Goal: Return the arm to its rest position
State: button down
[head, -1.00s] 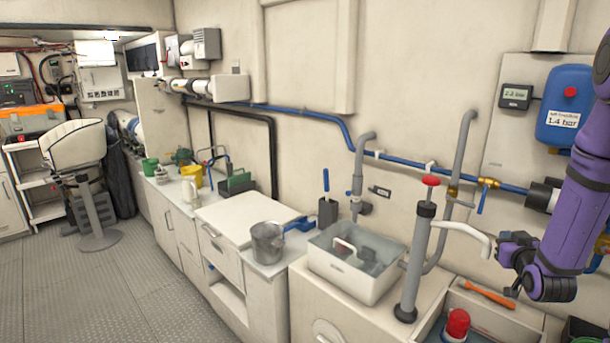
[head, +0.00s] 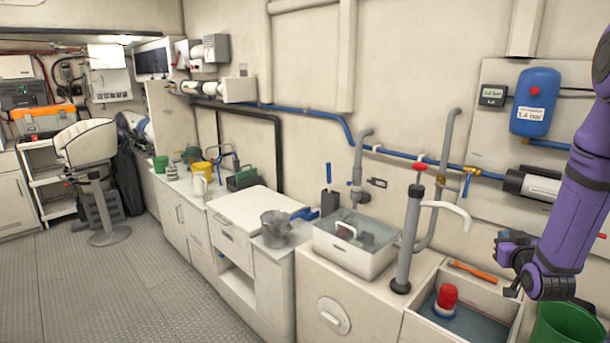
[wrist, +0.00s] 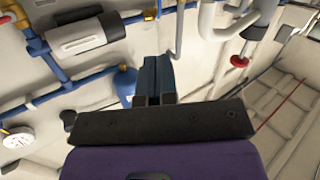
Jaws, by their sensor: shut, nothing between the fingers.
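My purple arm (head: 572,220) comes down at the right edge of the head view, bent at its lower end. My gripper (head: 510,292) hangs at that lower end, above the open bin with the red-capped item, and is small and dark there. In the wrist view my gripper (wrist: 154,66) has its two dark fingers side by side, shut, with nothing between them. The blue tank (wrist: 125,82) and blue pipes show behind the fingers.
A grey hand pump (head: 409,235) with a red knob stands left of my gripper. A sink (head: 352,247), an orange-handled tool (head: 472,271), a red-capped item (head: 446,299) and a green bucket (head: 570,328) are near.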

jog(key=s+a+r+g+y, duration=0.1)
jog(key=s+a+r+g, duration=0.2)
jog(key=a+r, duration=0.45)
jog(key=s+a+r+g+y, duration=0.1)
jog(key=s+a+r+g, duration=0.15)
jog(key=a+r, duration=0.45)
jog(key=s+a+r+g, duration=0.1)
jog(key=s+a+r, duration=0.1)
jog(key=s, duration=0.6)
jog(key=s+a+r+n+g+y, duration=0.1)
jog(key=s+a, duration=0.3)
jog(key=s, duration=0.4)
jog(key=s+a+r+g+y, duration=0.1)
jog(key=s+a+r+g, duration=0.2)
jog(key=s, duration=0.4)
jog(key=shift+s+a+r, duration=0.4)
jog(key=shift+a, duration=0.15)
jog(key=shift+g, duration=0.25)
